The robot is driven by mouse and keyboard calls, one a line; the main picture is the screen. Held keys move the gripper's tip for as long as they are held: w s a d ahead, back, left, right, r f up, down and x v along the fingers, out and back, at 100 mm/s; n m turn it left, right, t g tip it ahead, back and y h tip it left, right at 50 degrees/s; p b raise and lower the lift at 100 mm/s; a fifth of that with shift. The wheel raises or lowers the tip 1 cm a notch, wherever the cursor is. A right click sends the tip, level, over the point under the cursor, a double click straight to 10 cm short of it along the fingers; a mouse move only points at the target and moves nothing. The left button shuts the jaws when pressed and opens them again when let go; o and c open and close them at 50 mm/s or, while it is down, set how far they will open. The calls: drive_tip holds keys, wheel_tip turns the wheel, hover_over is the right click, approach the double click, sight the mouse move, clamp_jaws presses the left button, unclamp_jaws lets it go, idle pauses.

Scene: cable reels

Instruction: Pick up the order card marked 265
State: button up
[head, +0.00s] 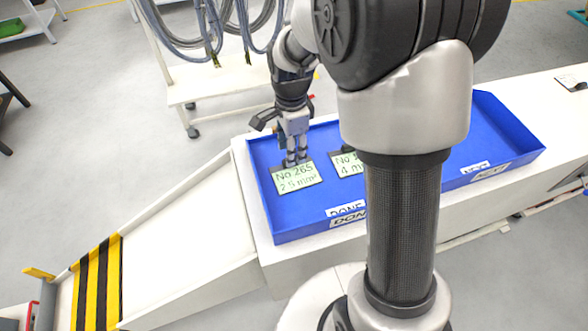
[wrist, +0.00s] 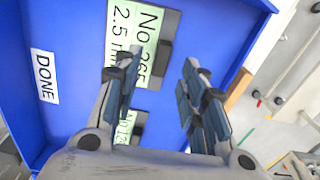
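The order card marked "No 265 2.5 mm²" (head: 298,178) is pale green and lies in the left part of the blue tray (head: 262,205). It also shows at the top of the wrist view (wrist: 128,30), with a dark grey block (wrist: 166,48) along its edge. My gripper (head: 296,160) is over the card's far edge in the head view. In the wrist view my gripper (wrist: 162,60) has its two fingers apart, with the grey block beyond the gap between them. Nothing is held. I cannot tell whether the fingertips touch the block.
A second green card (head: 346,164) lies to the right, partly hidden by my arm. The tray has raised walls and "DONE" labels (wrist: 45,77). It stands on a white bench (head: 220,262). A white cart with hanging cables (head: 215,85) stands behind.

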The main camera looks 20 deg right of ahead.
sight(295, 172)
wheel_tip(295, 172, down, 4)
drive_tip(key=shift+w+a+r, duration=0.1)
drive_tip(key=shift+a+r, duration=0.05)
drive_tip(key=shift+c, duration=0.5)
clamp_jaws()
